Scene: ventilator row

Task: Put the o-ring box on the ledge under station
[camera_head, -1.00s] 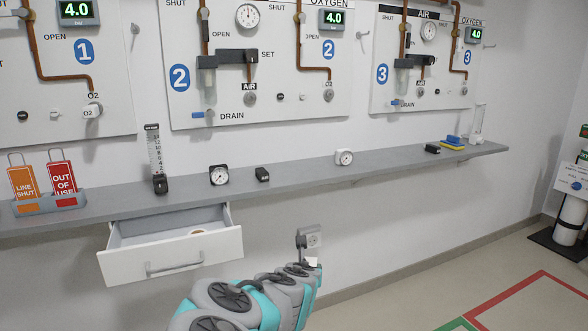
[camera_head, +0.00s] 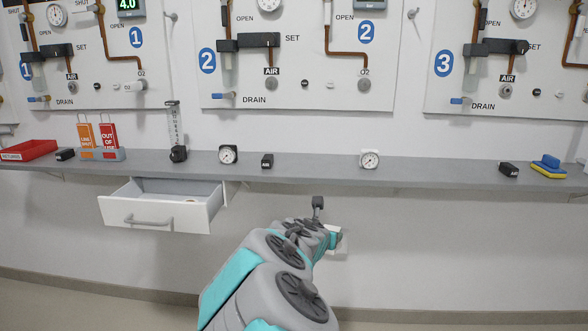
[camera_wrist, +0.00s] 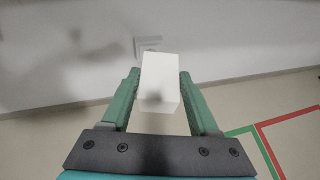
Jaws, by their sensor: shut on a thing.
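My gripper (camera_wrist: 158,92) is shut on a plain white box, the o-ring box (camera_wrist: 160,82), held between its two green fingers in the wrist view. No label shows on the box face in view. In the head view my gripper (camera_head: 330,238) is below the front edge of the ledge, in front of the wall, and mostly hidden by my own arm. The grey ledge (camera_head: 315,169) runs along the wall under the panels of stations 1 (camera_head: 136,37), 2 (camera_head: 207,61) and 3 (camera_head: 444,63).
An open drawer (camera_head: 170,214) sticks out under the ledge at left. On the ledge stand gauges (camera_head: 228,154), (camera_head: 370,159), small black AIR blocks (camera_head: 267,161), a flowmeter (camera_head: 177,140), tag holder (camera_head: 100,154), red tray (camera_head: 28,150) and sponges (camera_head: 548,168). Bare ledge lies between them.

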